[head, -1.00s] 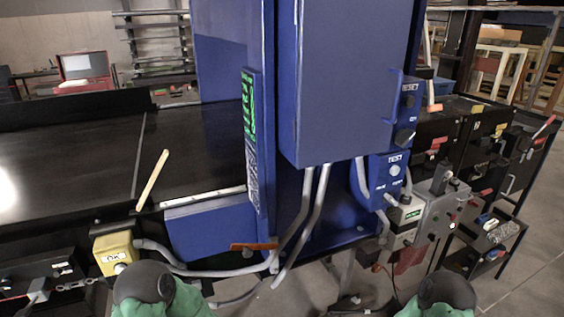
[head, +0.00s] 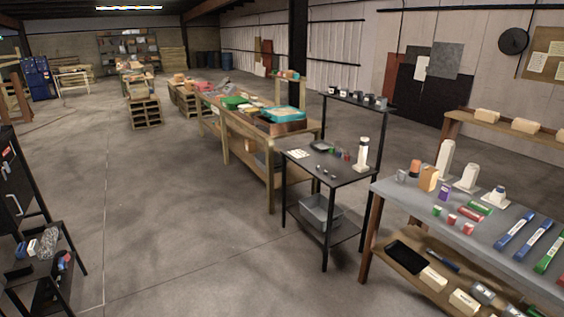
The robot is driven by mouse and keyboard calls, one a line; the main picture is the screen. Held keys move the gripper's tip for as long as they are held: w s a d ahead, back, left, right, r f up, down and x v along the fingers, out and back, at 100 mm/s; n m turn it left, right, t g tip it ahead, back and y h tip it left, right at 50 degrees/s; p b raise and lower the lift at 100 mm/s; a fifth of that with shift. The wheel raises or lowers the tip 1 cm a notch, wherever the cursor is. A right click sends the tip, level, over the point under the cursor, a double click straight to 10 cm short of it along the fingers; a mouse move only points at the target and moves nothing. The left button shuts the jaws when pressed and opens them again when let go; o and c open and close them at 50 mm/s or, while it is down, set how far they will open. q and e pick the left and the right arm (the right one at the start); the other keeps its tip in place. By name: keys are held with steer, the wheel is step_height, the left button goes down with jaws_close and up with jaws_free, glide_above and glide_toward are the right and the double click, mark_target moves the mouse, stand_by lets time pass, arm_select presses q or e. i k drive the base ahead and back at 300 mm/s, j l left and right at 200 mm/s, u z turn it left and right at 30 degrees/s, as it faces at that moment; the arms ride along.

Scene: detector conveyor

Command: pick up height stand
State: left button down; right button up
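No gripper of mine is in view. A tall white upright piece (head: 361,154) with a dark band near its top stands on the small black table (head: 340,176). More pale upright pieces stand on the grey-topped bench at the right: a tall one (head: 444,159), one on a flat base (head: 467,180) and a shorter one (head: 493,197). I cannot tell which of these is the height stand.
The grey bench (head: 409,197) also bears small coloured boxes and blue and green tools. A wooden workbench (head: 247,145) with clutter stands behind the black table. A black rack (head: 40,262) stands at left. Open concrete floor (head: 170,190) lies between.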

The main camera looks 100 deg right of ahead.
mark_target(497, 199)
steer(key=z, duration=4.7)
steer(key=i+u, duration=0.1)
steer(key=i, duration=0.45)
steer(key=i+u, duration=0.15)
steer(key=i, duration=0.35)
steer(key=i+l+u, duration=0.1)
steer(key=i, duration=0.45)
steer(key=i+l+u, duration=0.1)
steer(key=i, duration=0.4)
